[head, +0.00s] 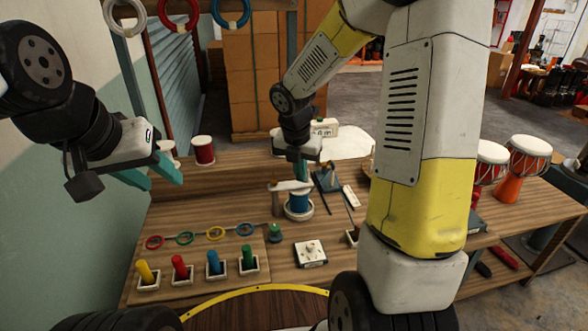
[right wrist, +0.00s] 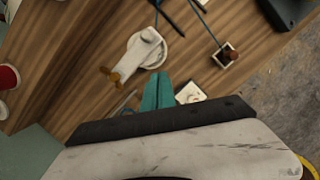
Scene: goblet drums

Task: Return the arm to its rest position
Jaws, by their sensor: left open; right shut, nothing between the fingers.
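My left gripper (head: 152,178) hangs over the left side of the workbench (head: 340,268) in the head view. Its teal fingers are apart, with nothing between them. My right gripper (head: 301,172) points down over the middle of the bench. Its teal fingers are together and empty; they also show closed in the right wrist view (right wrist: 157,95). In the head view they appear just above a blue cylinder (head: 299,201) on a round white base. I cannot tell whether they touch it. My right arm's yellow and white links hide part of the bench's right side.
Two red-and-white goblet drums (head: 528,158) stand at the right. A red spool (head: 203,150) stands at the back left. Colored pegs (head: 213,262) in white holders and several rings (head: 216,233) are at the front left. A small white box (head: 310,252) sits near the front middle.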

